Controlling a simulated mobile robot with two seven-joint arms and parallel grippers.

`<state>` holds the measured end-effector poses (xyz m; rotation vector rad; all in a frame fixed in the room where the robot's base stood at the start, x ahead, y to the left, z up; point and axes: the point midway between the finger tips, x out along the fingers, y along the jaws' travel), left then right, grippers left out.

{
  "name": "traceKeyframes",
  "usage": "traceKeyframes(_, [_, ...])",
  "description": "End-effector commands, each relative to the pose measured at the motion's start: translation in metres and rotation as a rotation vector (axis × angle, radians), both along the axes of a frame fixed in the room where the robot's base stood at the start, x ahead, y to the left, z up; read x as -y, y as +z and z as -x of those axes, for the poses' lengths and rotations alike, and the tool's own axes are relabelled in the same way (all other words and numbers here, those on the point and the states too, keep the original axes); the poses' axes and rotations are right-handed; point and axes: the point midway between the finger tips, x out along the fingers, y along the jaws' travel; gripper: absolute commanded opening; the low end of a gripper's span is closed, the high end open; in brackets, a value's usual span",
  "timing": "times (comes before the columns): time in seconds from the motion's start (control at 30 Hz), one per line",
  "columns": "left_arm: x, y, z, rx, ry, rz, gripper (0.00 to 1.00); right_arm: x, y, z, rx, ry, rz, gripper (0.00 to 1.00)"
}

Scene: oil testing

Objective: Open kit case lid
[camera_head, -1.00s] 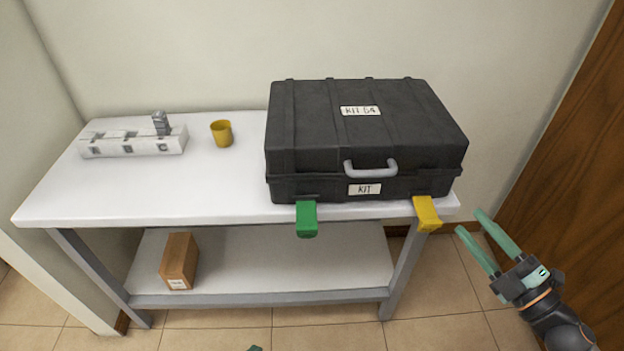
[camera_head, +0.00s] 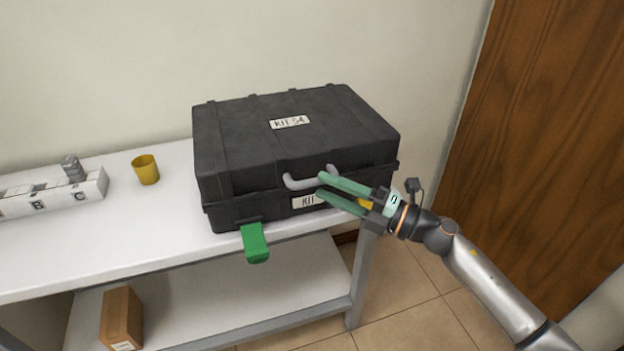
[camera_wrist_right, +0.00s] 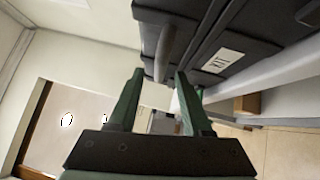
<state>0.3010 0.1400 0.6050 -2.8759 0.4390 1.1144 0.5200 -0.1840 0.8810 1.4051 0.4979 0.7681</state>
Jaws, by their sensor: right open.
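The black kit case (camera_head: 255,150) stands closed on the white table, with a "KIT 54" label on its lid. Its grey handle (camera_head: 300,183) is on the front of the lid. A green latch (camera_head: 255,243) hangs open at the case's lower front edge. A yellow latch (camera_head: 365,203) is mostly hidden behind my right gripper (camera_head: 320,187). That gripper is open and in front of the case, its fingertips close to the handle's right part. In the right wrist view the handle (camera_wrist_right: 168,50) lies ahead of the open fingers; I cannot tell whether they touch. My left gripper is not in view.
On the white table (camera_head: 130,245) a yellow cup (camera_head: 146,169) and a white lettered rack (camera_head: 60,192) stand left of the case. A brown box (camera_head: 121,318) sits on the lower shelf. A wooden door (camera_head: 530,150) is at the right.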

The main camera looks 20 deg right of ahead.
Motion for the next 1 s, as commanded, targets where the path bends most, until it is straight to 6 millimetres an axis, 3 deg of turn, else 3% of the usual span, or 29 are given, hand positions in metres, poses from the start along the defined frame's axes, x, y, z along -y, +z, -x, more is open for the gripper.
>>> traceKeyframes(0.3, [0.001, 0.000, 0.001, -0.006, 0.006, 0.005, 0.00, -0.027, 0.005, -0.025, 0.000, -0.001, -0.002, 0.49])
traceKeyframes(0.63, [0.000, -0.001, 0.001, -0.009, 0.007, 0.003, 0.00, -0.030, 0.005, -0.027, -0.001, 0.000, -0.001, 0.49])
traceKeyframes(1.0, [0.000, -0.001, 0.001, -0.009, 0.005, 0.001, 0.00, -0.029, 0.005, -0.026, -0.001, 0.000, -0.001, 0.09])
